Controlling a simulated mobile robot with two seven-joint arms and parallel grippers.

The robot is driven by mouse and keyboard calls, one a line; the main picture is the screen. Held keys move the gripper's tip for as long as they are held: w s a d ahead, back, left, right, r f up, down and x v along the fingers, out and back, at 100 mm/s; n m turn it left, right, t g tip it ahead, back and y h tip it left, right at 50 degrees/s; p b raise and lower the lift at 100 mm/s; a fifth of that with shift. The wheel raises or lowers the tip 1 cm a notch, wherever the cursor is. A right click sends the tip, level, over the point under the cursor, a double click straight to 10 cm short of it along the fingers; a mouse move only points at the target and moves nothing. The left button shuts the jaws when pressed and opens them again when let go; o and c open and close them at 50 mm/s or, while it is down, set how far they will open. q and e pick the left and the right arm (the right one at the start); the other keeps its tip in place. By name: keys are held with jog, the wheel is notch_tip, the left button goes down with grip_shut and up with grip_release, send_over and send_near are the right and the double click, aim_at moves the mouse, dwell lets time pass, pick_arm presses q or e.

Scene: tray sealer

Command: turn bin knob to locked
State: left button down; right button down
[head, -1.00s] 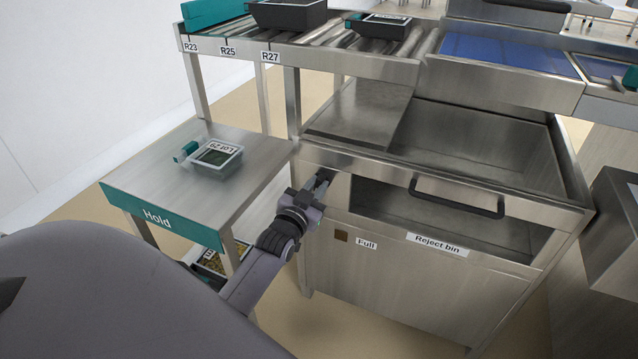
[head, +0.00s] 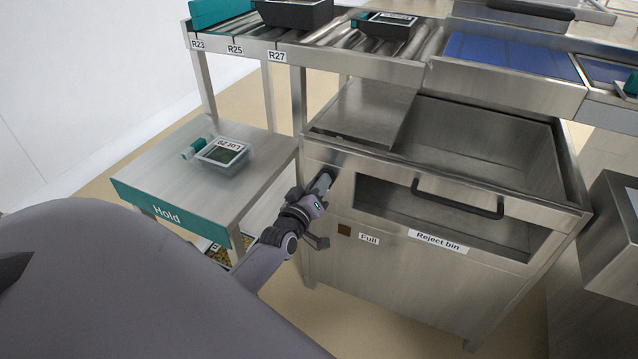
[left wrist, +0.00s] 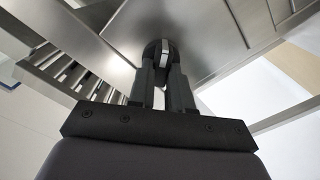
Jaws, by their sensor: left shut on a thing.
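The reject bin (head: 420,276) is a steel cabinet with a black bar handle (head: 458,198) on its front. My left gripper (head: 326,181) is at the upper left of the bin front. In the left wrist view my left gripper (left wrist: 164,84) has its two fingers shut on the bin knob (left wrist: 158,48), a dark round knob with a pale stripe, against the steel panel. In the head view the gripper hides the knob, and I cannot read any lock marking. My right gripper is not in view.
The Hold table (head: 155,186) with a labelled clear tray (head: 222,154) stands close left of my left arm. A roller conveyor (head: 330,45) runs above and behind. A steel box (head: 612,225) stands at the right.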

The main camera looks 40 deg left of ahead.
pick_arm(q)
jog(key=shift+n, duration=0.9)
jog(key=c, duration=1)
grip_release()
jog(key=shift+w, duration=0.1)
jog(key=shift+c, duration=0.2)
jog(key=p+v, duration=0.1)
jog(key=v, duration=0.6)
jog(key=shift+p, duration=0.3)
